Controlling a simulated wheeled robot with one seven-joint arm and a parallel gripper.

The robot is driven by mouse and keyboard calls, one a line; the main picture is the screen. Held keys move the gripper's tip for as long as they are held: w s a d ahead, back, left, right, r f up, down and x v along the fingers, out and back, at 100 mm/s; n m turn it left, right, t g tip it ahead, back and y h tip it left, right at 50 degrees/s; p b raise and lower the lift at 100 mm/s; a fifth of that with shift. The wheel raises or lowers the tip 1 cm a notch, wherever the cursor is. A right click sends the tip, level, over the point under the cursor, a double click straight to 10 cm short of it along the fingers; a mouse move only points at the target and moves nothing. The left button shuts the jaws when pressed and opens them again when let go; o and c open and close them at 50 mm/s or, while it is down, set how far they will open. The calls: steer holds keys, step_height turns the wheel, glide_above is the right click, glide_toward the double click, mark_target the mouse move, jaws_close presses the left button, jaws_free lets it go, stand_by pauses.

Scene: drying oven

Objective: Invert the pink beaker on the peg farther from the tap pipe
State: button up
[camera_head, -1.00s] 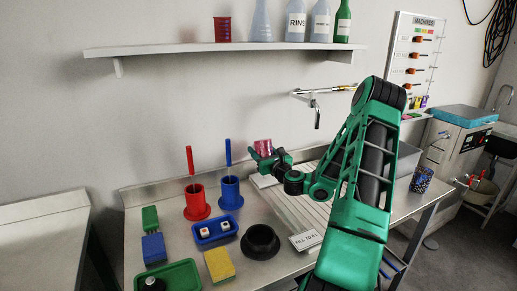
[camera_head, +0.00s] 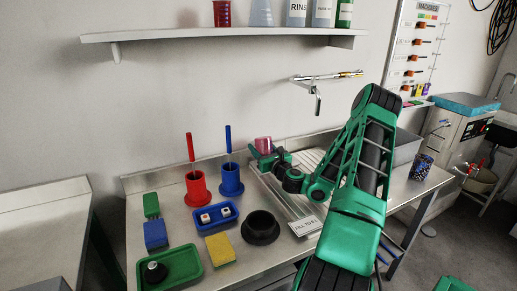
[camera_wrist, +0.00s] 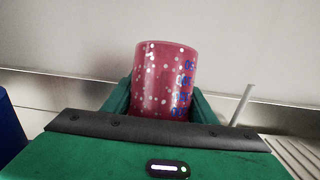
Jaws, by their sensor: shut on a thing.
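The pink beaker (camera_wrist: 163,78) has pale specks and blue markings. It sits between my gripper's green fingers in the wrist view, looking roughly upright there; I cannot tell which end is its mouth. In the head view the beaker (camera_head: 263,144) shows small at the tip of my gripper (camera_head: 262,154), near the wall at the back of the bench. A single pale peg (camera_wrist: 243,104) stands to the right of the beaker in the wrist view. The tap pipe (camera_head: 318,100) hangs from the wall, to the right of and above my gripper. My arm hides part of the ribbed drainer (camera_head: 276,201).
Blue (camera_head: 231,181) and red (camera_head: 196,189) cylinders with brushes stand left of my gripper. A shelf (camera_head: 220,33) runs above.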

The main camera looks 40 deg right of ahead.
steer(key=shift+f, duration=0.25)
stand_by(0.5)
steer(key=o, duration=1.3)
